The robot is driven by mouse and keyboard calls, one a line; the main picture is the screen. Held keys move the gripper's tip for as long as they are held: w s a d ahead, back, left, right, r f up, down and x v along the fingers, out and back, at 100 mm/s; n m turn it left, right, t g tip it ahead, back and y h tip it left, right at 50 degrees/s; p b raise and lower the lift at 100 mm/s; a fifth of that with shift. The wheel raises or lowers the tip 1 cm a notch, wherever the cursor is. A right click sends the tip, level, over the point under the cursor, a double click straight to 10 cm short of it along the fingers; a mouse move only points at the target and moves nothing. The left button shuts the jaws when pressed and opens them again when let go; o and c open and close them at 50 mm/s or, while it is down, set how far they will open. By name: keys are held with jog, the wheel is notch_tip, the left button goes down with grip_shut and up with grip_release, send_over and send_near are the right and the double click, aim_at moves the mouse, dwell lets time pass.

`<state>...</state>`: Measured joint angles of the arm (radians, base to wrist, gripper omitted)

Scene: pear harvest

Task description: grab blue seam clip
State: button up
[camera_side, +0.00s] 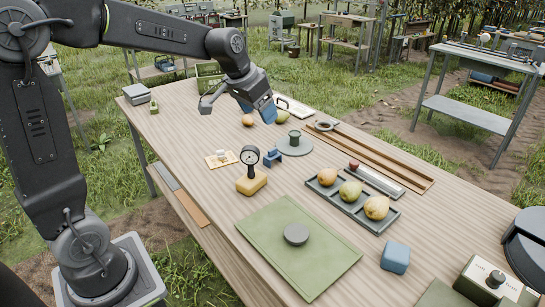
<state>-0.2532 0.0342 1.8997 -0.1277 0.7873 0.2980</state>
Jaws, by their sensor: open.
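The small blue seam clip (273,158) stands on the wooden table, between the dial gauge and the round grey-green disc. It has a notched, upright shape. My gripper (237,112) is open above the far part of the table, up and left of the clip in the picture and apart from it. One jaw is grey; a blue block-like part shows on its right side, and I cannot tell whether it belongs to the gripper. The space between the jaws looks empty.
A dial gauge on a yellow base (251,180) stands close left of the clip. The disc with a dark knob (294,146) is close right. A pear tray (352,210), green mat (290,265) and blue block (395,257) lie nearer. Pears lie behind the disc.

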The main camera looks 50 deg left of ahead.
jog(key=w+a+f, duration=0.5)
jog(key=w+a, duration=0.1)
jog(key=w, duration=0.1)
send_near(271, 149)
jog(key=shift+n, duration=0.4)
jog(key=x, duration=0.5)
jog(key=shift+w+f, duration=0.2)
jog(key=shift+f, duration=0.1)
jog(key=shift+x, duration=3)
jog(key=shift+s+d, duration=0.1)
jog(key=c, duration=1)
